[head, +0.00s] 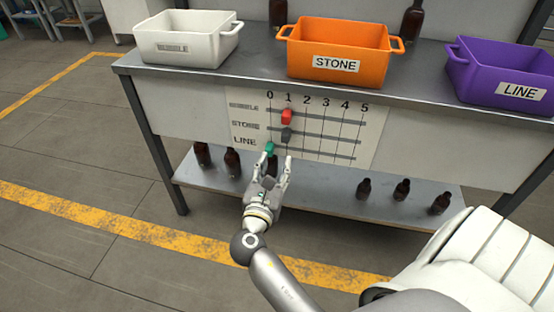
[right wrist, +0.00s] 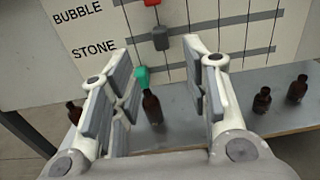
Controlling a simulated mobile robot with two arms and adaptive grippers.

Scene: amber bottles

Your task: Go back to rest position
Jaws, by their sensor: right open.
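My right gripper (head: 277,161) is open in front of the lower part of the white counter board (head: 372,133). In the right wrist view its two fingers (right wrist: 158,62) stand wide apart with nothing held between them. The green slider (head: 270,148) on the LINE row is at about 0, just beyond the left fingertip; it also shows in the wrist view (right wrist: 141,76), partly hidden by that finger. The red slider (head: 287,115) on the top row and the grey slider (head: 286,134) on the STONE row are at about 1. My left gripper is out of view.
A white bin (head: 188,47), an orange STONE bin (head: 337,66) and a purple LINE bin (head: 490,81) stand on the table top (head: 262,70). Amber bottles stand behind the bins and on the lower shelf (head: 325,190). The floor in front is open.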

